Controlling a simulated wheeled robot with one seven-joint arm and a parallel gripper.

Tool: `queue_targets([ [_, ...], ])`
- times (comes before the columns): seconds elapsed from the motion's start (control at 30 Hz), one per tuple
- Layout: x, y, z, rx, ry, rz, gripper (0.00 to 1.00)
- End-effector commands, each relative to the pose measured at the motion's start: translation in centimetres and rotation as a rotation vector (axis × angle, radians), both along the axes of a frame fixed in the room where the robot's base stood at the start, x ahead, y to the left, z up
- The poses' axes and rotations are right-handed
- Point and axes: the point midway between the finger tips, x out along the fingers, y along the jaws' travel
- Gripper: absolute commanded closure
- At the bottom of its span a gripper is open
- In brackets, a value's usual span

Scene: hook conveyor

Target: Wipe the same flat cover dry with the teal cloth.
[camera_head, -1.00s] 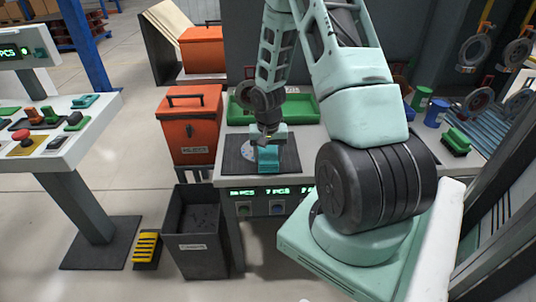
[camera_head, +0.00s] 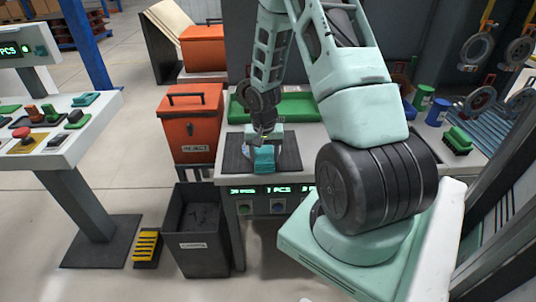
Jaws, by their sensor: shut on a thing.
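The teal cloth (camera_head: 264,158) is under my gripper (camera_head: 265,143) on the dark mat (camera_head: 288,150) of the workbench. My gripper points down and is shut on the cloth. A small grey-white part of the flat cover (camera_head: 247,152) shows at the left of the cloth. The cloth and the gripper hide the rest of the cover.
A green tray (camera_head: 297,105) lies behind the mat. Orange bins (camera_head: 190,125) stand left of the bench and a dark open bin (camera_head: 197,240) stands in front. A green brush (camera_head: 458,140) and blue and green cans (camera_head: 437,111) are at the right. Ring parts hang on hooks (camera_head: 480,48).

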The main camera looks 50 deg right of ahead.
Motion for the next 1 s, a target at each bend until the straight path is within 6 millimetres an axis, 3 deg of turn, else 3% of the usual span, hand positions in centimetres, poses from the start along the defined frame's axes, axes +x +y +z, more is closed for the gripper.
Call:
queue_targets([
  [0.63, 2.2, 1.9, -0.3, 0.0, 0.0, 0.0, 0.6],
  [1.0, 1.1, 0.9, -0.1, 0.001, 0.002, -0.003, 0.6],
])
